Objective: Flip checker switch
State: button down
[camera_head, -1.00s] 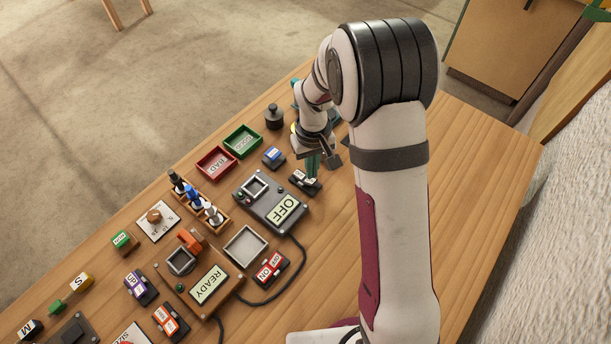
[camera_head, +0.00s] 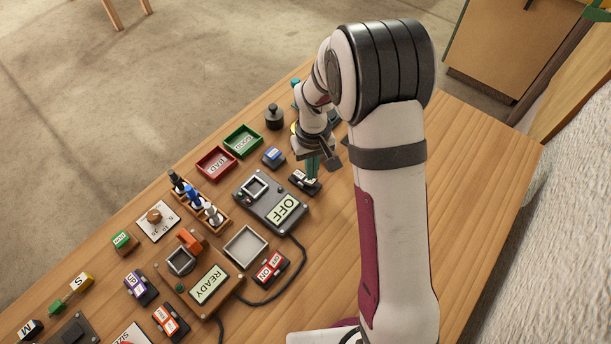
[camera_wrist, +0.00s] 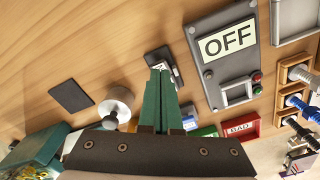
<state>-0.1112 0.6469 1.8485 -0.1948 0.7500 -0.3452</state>
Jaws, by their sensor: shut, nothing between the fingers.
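The checker (camera_head: 262,207) is a grey box with a display reading OFF (camera_head: 287,208); its OFF display also shows in the wrist view (camera_wrist: 228,42). A small black switch block (camera_head: 296,178) with a white label lies just beyond the checker's right end. My gripper (camera_head: 312,180) points down at this block, its green fingers shut and empty. In the wrist view the fingertips (camera_wrist: 159,70) overlap the block (camera_wrist: 156,54) and hide part of its top. I cannot tell whether they touch it or which way its rocker is tilted.
A red ON/OFF switch (camera_head: 271,267) and a READY box (camera_head: 204,285) stand at lower left. A blue block (camera_head: 273,157), red tray (camera_head: 216,163), green tray (camera_head: 242,141) and dark weight (camera_head: 274,117) stand behind.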

jog(key=shift+f, duration=1.1)
dwell(0.3)
jog(key=shift+r, duration=3.5)
